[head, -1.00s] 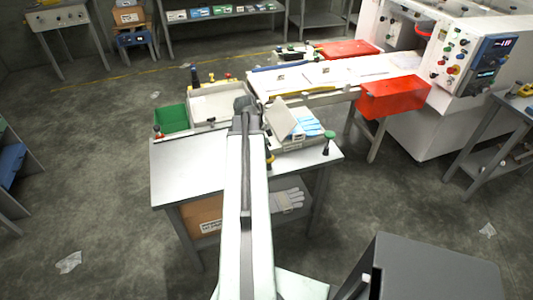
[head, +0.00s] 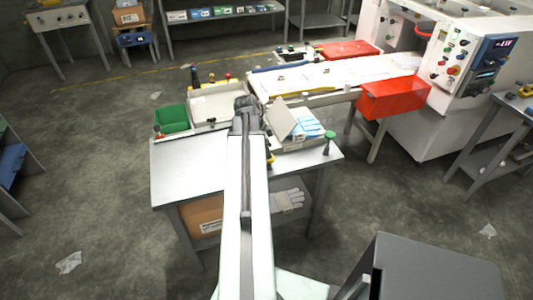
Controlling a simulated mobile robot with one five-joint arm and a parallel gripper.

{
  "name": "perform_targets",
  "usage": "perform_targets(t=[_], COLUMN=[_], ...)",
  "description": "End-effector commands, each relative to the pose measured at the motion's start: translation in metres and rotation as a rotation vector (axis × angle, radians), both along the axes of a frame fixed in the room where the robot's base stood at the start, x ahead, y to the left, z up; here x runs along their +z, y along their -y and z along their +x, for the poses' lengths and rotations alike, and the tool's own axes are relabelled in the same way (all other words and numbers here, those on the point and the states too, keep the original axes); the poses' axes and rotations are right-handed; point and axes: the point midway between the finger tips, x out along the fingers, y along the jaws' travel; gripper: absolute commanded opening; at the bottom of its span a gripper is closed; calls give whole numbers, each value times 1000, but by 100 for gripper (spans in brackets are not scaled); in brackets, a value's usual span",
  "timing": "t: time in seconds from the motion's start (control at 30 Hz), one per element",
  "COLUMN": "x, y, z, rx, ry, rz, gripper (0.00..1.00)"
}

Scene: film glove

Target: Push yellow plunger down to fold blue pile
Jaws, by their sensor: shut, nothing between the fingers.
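A blue pile (head: 308,128) lies in an open white box on the metal table, right of my arm. The box's raised flap (head: 281,122) stands tilted at its left. A small yellow part (head: 270,160), possibly the yellow plunger, shows at the right edge of my arm, mostly hidden behind it. My gripper (head: 243,102) is dark, shut and empty. It is above the far part of the table, left of the box and apart from the blue pile. My arm hides the table below it.
A green-topped post (head: 329,138) stands at the table's right corner. A green bin (head: 171,118) and a cream tray (head: 213,105) are at the back left. A conveyor with a red bin (head: 392,97) lies behind. The table's left top (head: 188,165) is bare.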

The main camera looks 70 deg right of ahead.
Motion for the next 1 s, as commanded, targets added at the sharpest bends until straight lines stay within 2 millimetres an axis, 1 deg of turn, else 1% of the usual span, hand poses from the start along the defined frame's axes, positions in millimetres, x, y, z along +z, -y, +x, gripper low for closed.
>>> perform_targets(t=[0.03,0.37,0.47,0.53,0.67,0.8,1.0], x=[-5,-4,-1,6,27,60,108], y=[-5,-5,-6,-6,-6,-7,-15], z=[-1,-2,-1,-1,0,1,11], rx=[-5,-5,-5,-3,0,4,2], ry=[1,1,2,2,2,3,2], rz=[18,18,17,15,8,0,-3], gripper=[0,0,0,0,0,0,0])
